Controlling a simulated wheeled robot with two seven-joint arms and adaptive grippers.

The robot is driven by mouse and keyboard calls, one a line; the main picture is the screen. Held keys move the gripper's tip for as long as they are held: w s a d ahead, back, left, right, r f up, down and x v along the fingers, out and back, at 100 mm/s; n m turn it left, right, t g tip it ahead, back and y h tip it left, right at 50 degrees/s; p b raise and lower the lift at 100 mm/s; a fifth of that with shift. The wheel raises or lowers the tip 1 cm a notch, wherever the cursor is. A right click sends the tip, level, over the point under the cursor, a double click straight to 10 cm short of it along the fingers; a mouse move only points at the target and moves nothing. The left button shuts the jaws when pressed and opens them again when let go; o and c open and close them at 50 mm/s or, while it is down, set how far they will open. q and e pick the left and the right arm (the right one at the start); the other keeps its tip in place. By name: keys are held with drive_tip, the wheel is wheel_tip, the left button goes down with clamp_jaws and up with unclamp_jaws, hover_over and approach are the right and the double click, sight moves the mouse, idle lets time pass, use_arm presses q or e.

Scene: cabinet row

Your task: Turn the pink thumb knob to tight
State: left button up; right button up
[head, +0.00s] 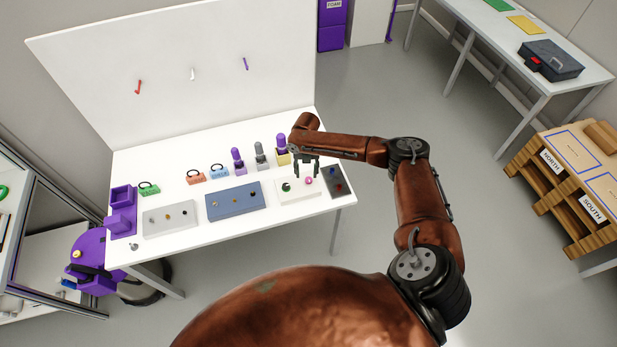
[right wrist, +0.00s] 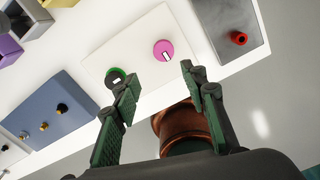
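The pink thumb knob (head: 309,181) sits on a white panel (head: 297,194) at the bench's right part. In the right wrist view the pink knob (right wrist: 163,50) is round with a white mark on its face. A green knob (right wrist: 117,76) sits left of it on the same white panel (right wrist: 135,40). My right gripper (head: 307,167) is above the panel, close to the pink knob. In the right wrist view its fingers (right wrist: 160,78) are spread and empty, and the pink knob lies just beyond the gap, not touched. My left gripper is not in view.
A dark panel with a red knob (right wrist: 238,38) lies right of the white panel. A blue panel (head: 235,202) and a grey panel (head: 170,220) with small knobs lie left. Several coloured blocks and purple-topped items stand behind. A white board (head: 190,75) rises at the back.

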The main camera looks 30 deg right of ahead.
sight(309, 179)
drive_tip(key=shift+w+d+r, duration=0.4)
drive_tip(key=shift+d+r, duration=0.15)
drive_tip(key=shift+d, duration=0.3)
wheel_tip(309, 179, down, 8)
drive_tip(key=shift+w+r, duration=0.1)
drive_tip(key=shift+r, duration=0.15)
drive_tip(key=shift+c, duration=0.5)
clamp_jaws()
